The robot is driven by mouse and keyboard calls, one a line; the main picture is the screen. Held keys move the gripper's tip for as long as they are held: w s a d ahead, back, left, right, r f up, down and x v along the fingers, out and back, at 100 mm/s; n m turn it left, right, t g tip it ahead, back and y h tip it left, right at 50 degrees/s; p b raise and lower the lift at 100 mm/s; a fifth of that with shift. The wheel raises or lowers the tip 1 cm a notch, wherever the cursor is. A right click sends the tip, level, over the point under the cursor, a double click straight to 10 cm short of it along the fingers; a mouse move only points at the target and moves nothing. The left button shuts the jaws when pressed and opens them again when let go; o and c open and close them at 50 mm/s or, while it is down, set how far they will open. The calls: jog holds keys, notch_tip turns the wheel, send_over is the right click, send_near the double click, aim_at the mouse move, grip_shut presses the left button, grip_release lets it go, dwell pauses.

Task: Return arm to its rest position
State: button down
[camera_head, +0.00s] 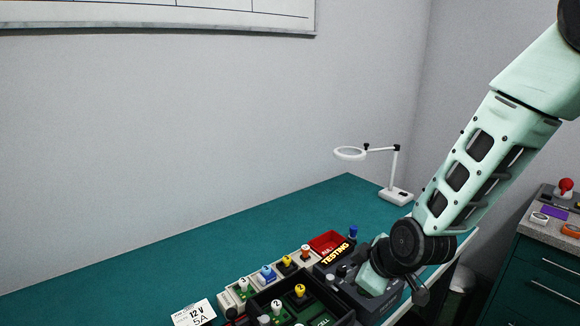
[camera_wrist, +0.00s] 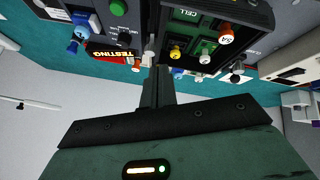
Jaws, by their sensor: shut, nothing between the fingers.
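My arm (camera_head: 480,160) reaches down from the upper right in the head view, bent at a dark joint over the near right part of the bench. My gripper (camera_wrist: 156,75) shows in the wrist view as a narrow dark pair of fingers, shut and empty. It points towards the bench equipment, close to a black tray with a green CELL board (camera_wrist: 193,40). I cannot tell whether the fingertips touch the tray. In the head view the wrist mostly hides the fingers.
A teal bench (camera_head: 200,255) holds a row of coloured knobs, a red bin (camera_head: 328,241), a TESTING label (camera_head: 337,253) and a 12 V 5A card (camera_head: 194,313). A white magnifier lamp (camera_head: 396,180) stands behind. A drawer cabinet (camera_head: 545,265) is at right. The bench's left is clear.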

jog(key=s+r+m+g+h+b, duration=0.1)
jog(key=s+r+m+g, duration=0.1)
jog(key=s, duration=1.1)
jog(key=s+r+m+g+h+b, duration=0.1)
jog(key=s+r+g, duration=0.3)
jog(key=s, duration=0.9)
jog(key=shift+a+r+m+h+b, duration=0.35)
jog(key=shift+a+r+m+h, duration=0.1)
jog(key=shift+r, duration=0.2)
